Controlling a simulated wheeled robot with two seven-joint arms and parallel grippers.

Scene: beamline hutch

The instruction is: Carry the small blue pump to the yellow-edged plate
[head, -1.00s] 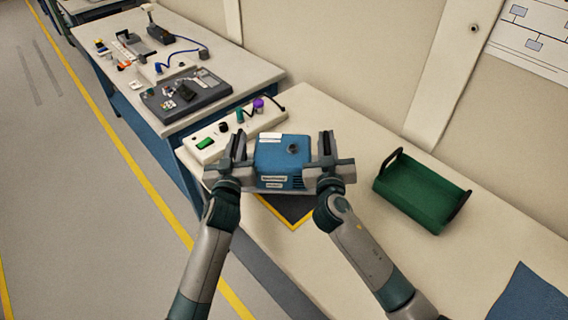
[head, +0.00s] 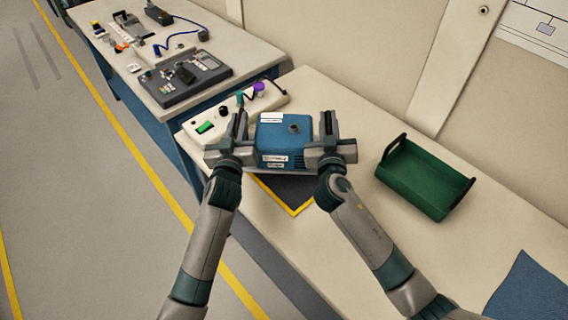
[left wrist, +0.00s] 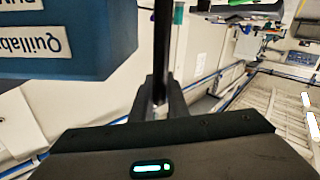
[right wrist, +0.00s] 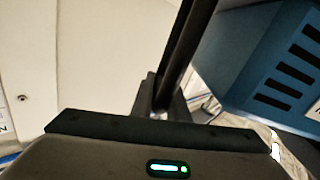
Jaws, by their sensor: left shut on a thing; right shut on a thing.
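The small blue pump (head: 284,138), a box with a dark round cap on top and white labels, is held between my two grippers over the near bench. My left gripper (head: 239,128) is shut at its left side and my right gripper (head: 329,128) at its right side. The pump's blue side and label fill the upper left of the left wrist view (left wrist: 60,45); its slotted side shows in the right wrist view (right wrist: 285,65). The yellow-edged plate (head: 289,192), dark grey, lies on the bench below and in front of the pump, partly hidden. Whether the pump touches it I cannot tell.
A white control box (head: 209,128) with a green switch and knobs stands just left of the pump. A green tray (head: 425,180) with dark handles is to the right. Bare bench lies between. A second bench (head: 120,72) with instruments is at upper left.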

